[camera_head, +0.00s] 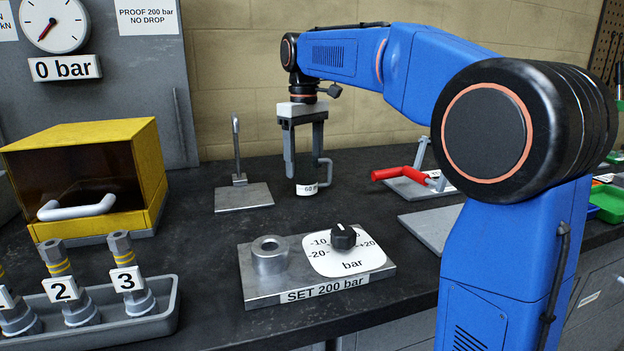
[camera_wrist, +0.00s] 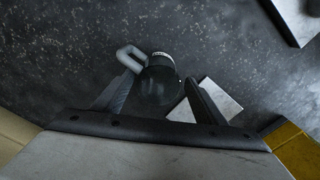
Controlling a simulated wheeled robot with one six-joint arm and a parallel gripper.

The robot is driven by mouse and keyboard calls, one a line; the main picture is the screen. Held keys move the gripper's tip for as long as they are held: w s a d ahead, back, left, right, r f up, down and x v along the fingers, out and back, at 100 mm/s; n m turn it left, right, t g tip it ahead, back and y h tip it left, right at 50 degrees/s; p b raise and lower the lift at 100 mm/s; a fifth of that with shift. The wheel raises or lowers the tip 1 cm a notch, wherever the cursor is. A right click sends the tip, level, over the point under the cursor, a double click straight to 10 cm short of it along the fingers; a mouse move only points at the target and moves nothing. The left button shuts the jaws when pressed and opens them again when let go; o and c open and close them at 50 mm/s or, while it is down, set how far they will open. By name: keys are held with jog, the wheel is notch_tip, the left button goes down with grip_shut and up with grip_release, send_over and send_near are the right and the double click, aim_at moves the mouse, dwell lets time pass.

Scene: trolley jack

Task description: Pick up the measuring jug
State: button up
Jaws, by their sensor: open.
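The measuring jug (camera_head: 307,188) is small and dark, with a grey side handle and a white label that begins with "60". It stands upright on the dark bench at the back middle in the head view. In the wrist view the jug (camera_wrist: 156,90) lies between the two fingers, its handle on the upper left beside the left finger. My gripper (camera_head: 304,163) points down over the jug, open, with its fingers on either side. It also shows in the wrist view (camera_wrist: 160,80). Whether a finger touches the jug cannot be told.
A metal stand with an upright rod (camera_head: 242,196) is left of the jug. A steel block with a dial (camera_head: 318,278) lies in front. A yellow box (camera_head: 90,150) and a tray of numbered fittings (camera_head: 165,305) stand left.

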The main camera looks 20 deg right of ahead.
aim_at(305, 180)
jog(key=shift+w+d+f, duration=0.1)
jog(key=shift+f, duration=2.65)
jog(key=shift+c, duration=0.6)
jog(key=c, duration=0.9)
